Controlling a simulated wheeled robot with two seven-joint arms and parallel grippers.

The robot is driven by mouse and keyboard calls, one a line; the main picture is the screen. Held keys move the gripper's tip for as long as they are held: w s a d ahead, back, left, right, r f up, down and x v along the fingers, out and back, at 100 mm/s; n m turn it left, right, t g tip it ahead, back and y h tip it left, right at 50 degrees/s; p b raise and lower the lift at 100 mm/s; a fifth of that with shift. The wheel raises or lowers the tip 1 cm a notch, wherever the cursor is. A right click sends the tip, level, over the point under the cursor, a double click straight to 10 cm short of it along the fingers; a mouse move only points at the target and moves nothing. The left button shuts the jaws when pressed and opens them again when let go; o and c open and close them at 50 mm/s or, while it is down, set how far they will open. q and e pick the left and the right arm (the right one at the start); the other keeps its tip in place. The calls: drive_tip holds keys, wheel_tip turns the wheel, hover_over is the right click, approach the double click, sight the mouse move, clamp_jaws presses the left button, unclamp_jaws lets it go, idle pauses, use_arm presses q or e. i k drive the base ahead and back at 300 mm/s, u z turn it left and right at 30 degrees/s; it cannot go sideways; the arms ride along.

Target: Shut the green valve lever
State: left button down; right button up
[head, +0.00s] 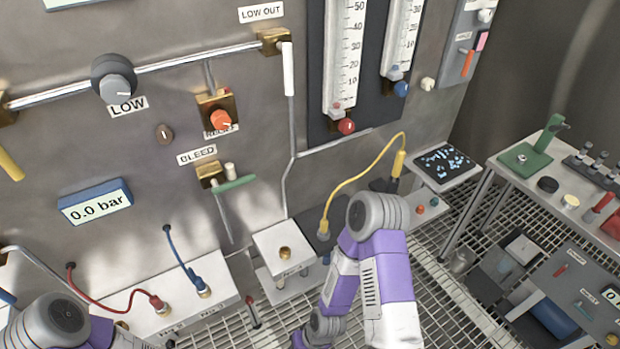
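The green valve lever (234,184) is on the steel panel in the head view, just under the BLEED label (197,155). It sits by a brass valve body (208,173) and points right, slightly upward. A thin pipe runs down from the valve, and the lever lies across the line of this pipe. Nothing of mine touches the lever. My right arm shows at the bottom centre, below and right of the lever, but its gripper is not visible. Only a part of my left arm shows at the bottom left corner, and its gripper is also out of view.
A 0.0 bar display (95,203) is left of the lever. An orange RELIEF knob (220,120) is above it. A white box (283,248) stands below right, and a white bench with red and blue cables (168,305) below left. A yellow cable (362,176) loops at right.

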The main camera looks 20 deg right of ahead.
sight(217, 189)
drive_tip(key=u, duration=2.15)
drive_tip(key=k, duration=1.25)
drive_tip(key=z, duration=1.9)
drive_tip(key=i, duration=0.5)
